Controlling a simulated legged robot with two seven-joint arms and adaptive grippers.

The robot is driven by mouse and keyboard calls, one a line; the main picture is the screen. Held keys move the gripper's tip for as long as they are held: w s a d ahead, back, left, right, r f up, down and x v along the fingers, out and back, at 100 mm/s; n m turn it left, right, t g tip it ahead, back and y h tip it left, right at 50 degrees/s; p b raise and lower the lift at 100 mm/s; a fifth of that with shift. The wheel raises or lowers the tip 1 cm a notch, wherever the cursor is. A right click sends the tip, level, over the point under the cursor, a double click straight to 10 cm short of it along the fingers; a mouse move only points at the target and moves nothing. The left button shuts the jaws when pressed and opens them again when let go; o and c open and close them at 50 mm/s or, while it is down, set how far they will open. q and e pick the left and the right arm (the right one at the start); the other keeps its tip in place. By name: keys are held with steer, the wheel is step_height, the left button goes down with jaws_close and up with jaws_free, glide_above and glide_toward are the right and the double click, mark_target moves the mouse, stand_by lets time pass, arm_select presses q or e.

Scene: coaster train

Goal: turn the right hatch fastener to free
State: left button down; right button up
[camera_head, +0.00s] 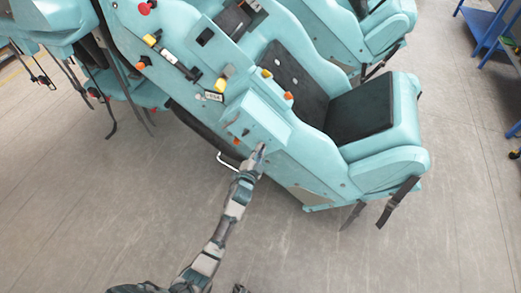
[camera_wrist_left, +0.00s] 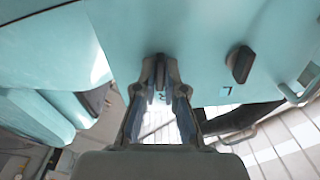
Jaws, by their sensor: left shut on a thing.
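My left gripper (camera_head: 261,150) reaches up from the bottom of the head view to the lower right of a turquoise hatch panel (camera_head: 258,121) on the side of the ride car. In the left wrist view my left gripper (camera_wrist_left: 161,88) is shut on a dark upright fastener (camera_wrist_left: 160,70), the right one as the head view sees the panel. The fingers hide much of it. The other fastener (camera_wrist_left: 240,63), a dark oblong knob, stands apart and tilted; it shows small in the head view (camera_head: 246,132). My right gripper is not clearly in view.
A metal handle (camera_head: 228,161) juts out below the panel, left of my gripper. The black-padded seat (camera_head: 362,106) is to the right. Yellow and orange parts (camera_head: 220,85) sit above the panel. The floor (camera_head: 330,250) in front is clear.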

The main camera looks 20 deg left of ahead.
arm_select(q)
steer(key=shift+s+a+f+n, duration=0.1)
steer(key=shift+a+f+n, duration=0.15)
steer(key=shift+f+n, duration=0.45)
arm_select(e)
steer(key=shift+d+f, duration=0.1)
steer(key=shift+f, duration=0.65)
arm_select(q)
steer(key=shift+r, duration=0.1)
arm_select(e)
steer(key=shift+s+f, duration=0.1)
arm_select(q)
steer(key=c, duration=1.5)
jaws_free()
steer(key=shift+o, duration=1.2)
steer(key=s, duration=1.1)
steer(key=shift+s+a, duration=0.3)
steer(key=shift+s, duration=0.05)
